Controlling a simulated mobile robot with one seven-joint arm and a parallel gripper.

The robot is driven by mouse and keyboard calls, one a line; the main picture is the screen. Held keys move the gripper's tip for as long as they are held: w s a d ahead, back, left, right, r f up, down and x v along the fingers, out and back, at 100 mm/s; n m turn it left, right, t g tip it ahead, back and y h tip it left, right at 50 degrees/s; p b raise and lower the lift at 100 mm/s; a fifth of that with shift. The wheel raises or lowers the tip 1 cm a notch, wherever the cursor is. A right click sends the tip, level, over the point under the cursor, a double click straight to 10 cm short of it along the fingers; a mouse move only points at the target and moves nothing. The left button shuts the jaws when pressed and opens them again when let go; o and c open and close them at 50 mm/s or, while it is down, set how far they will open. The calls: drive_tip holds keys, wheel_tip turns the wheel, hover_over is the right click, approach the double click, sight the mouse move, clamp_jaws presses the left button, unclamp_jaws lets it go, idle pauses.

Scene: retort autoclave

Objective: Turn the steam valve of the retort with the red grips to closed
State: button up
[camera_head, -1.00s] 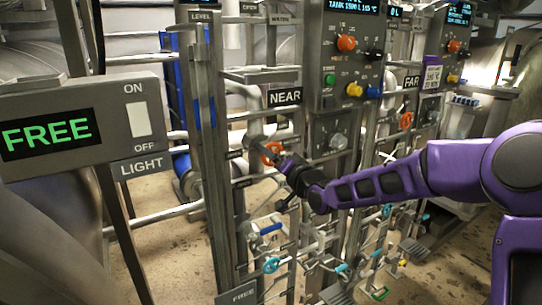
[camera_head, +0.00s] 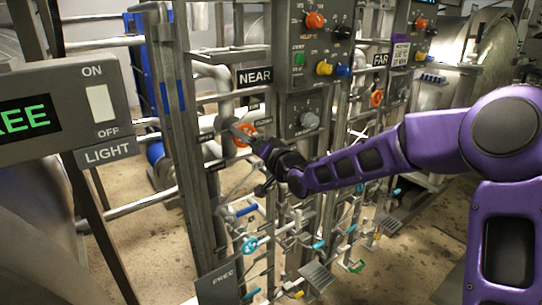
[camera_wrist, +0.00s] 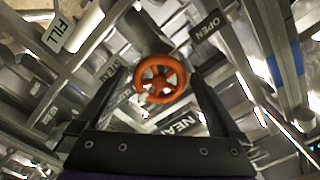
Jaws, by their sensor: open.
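An orange handwheel (camera_head: 243,135) is on the pipework below the NEAR sign (camera_head: 255,76). In the wrist view the orange wheel (camera_wrist: 161,79) lies between and beyond the two fingers, with plates reading OPEN (camera_wrist: 207,26) and STEAM beside it. My gripper (camera_head: 247,133) is open, its fingers pointing at the wheel; contact cannot be told. A second orange handwheel (camera_head: 376,98) is by the FAR sign (camera_head: 380,60). Grips in red do not show clearly on either retort.
Control panels (camera_head: 312,45) with coloured knobs stand above the wheels. A grey LIGHT switch box (camera_head: 65,108) is at the left. Blue-handled valves (camera_head: 250,244), pipes and posts crowd the space below and around the arm.

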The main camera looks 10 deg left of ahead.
drive_tip(key=p+v, duration=0.1)
drive_tip(key=v, duration=1.4)
